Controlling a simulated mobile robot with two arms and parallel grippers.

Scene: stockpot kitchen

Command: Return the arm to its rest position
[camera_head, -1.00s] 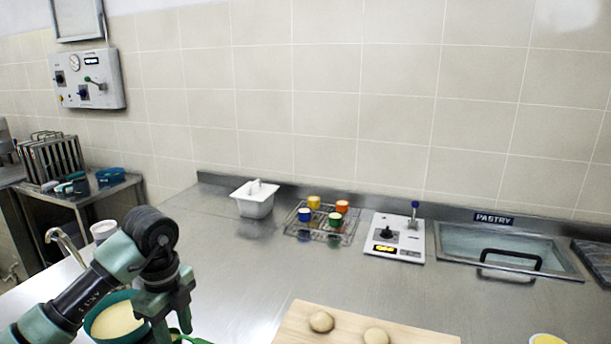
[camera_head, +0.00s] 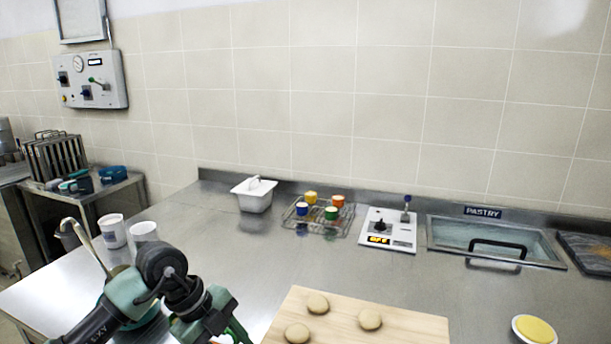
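My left arm comes in from the lower left, with its black and green wrist over the front left of the steel counter (camera_head: 225,262). My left gripper (camera_head: 236,333) points down and right, partly cut off by the bottom edge of the picture. I cannot tell whether its fingers are open or shut. It is left of the wooden board (camera_head: 420,325). A green bowl (camera_head: 143,318) is mostly hidden behind the arm. My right gripper is not in view.
Three dough balls, one of them here (camera_head: 370,319), lie on the board. Two white mugs (camera_head: 112,231) (camera_head: 144,232) stand near a tap (camera_head: 88,240). A wire rack (camera_head: 320,222) with coloured cups, a control box (camera_head: 388,230) and a white tub (camera_head: 254,196) stand along the back.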

